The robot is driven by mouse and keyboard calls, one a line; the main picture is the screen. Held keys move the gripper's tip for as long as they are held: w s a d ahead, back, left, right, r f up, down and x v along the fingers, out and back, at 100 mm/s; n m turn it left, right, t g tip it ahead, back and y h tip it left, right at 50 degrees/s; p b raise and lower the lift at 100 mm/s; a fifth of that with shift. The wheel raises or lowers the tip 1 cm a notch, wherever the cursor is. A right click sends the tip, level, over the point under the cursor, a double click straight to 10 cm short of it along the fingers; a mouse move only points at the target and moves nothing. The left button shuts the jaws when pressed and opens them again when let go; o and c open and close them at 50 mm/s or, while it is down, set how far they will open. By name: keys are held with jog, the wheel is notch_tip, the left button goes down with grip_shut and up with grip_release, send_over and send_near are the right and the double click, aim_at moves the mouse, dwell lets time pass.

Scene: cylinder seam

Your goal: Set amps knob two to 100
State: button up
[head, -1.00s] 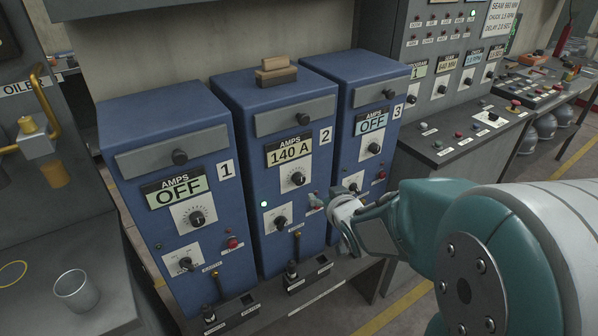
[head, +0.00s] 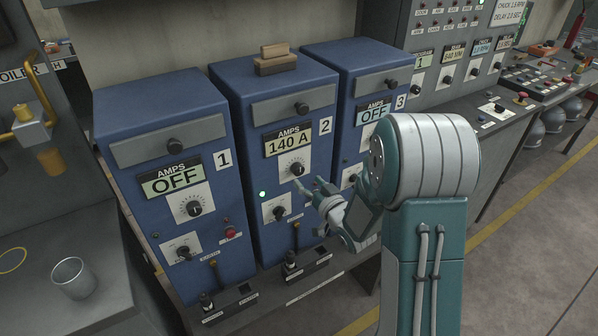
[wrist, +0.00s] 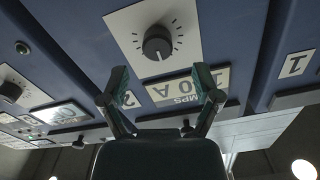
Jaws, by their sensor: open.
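Amps knob two (head: 297,169) is a black round knob on a white dial plate on the blue cabinet marked 2. The display (head: 289,140) above it reads 140 A. My gripper (head: 321,187) is open and empty, in front of that cabinet, just below and right of the knob in the head view. In the wrist view, which is upside down, the knob (wrist: 157,42) lies beyond the tips of my open gripper (wrist: 162,80), roughly centred between the fingers. No contact with the knob shows. The lower right of cabinet 2 is partly hidden by my gripper.
Cabinet 1 (head: 165,105) stands left and cabinet 3 (head: 365,65) right, both displays reading OFF. Wooden blocks (head: 276,62) lie on cabinet 2. A metal cup (head: 74,278) stands at left.

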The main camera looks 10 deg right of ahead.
aim_at(300, 172)
jog(key=x, duration=0.4)
jog(key=shift+d, duration=0.25)
jog(key=shift+w+a, duration=0.3)
jog(key=shift+w, duration=0.2)
jog(key=shift+c, duration=0.3)
grip_shut()
